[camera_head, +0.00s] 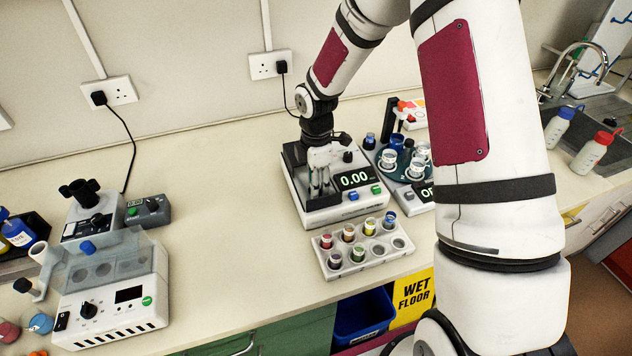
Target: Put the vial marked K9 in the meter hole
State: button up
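The meter (345,208) is a white box with a display reading 0.00 and green and blue buttons. My gripper (318,190) points down over the left part of its dark top. The fingers are small here, and I cannot tell whether they are apart or hold anything. The meter hole is not clearly visible behind the gripper. In front of the meter stands a pale rack (372,264) with several vials with coloured caps or contents, and empty holes toward its right end. The marks are too small to read, so I cannot tell which vial is K9.
A round device with cups (388,160) stands right of the meter. A white instrument with a clear cover (115,305) and a microscope-like unit stand at the left. Bottles (597,152) stand by the sink at the right. The bench between left instrument and meter is clear.

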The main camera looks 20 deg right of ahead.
notch_tip(320, 180, up, 11)
jog(key=b, duration=0.2)
jog(key=s+r+m+t+h, duration=0.1)
jog(key=s+r+m+t, duration=0.1)
jog(key=s+r+m, duration=0.85)
jog(key=s+r+m+t, duration=0.1)
jog(key=s+r+m, duration=0.2)
jog(key=s, duration=0.4)
jog(key=s+r+m+t+y, duration=0.1)
jog(key=s+r+m+t, duration=0.1)
jog(key=s+r+m, duration=0.2)
jog(key=s+r, duration=0.1)
jog(key=s, duration=0.2)
jog(key=shift+s+r+t, duration=0.2)
jog(key=shift+s+t, duration=0.1)
jog(key=shift+m, duration=0.25)
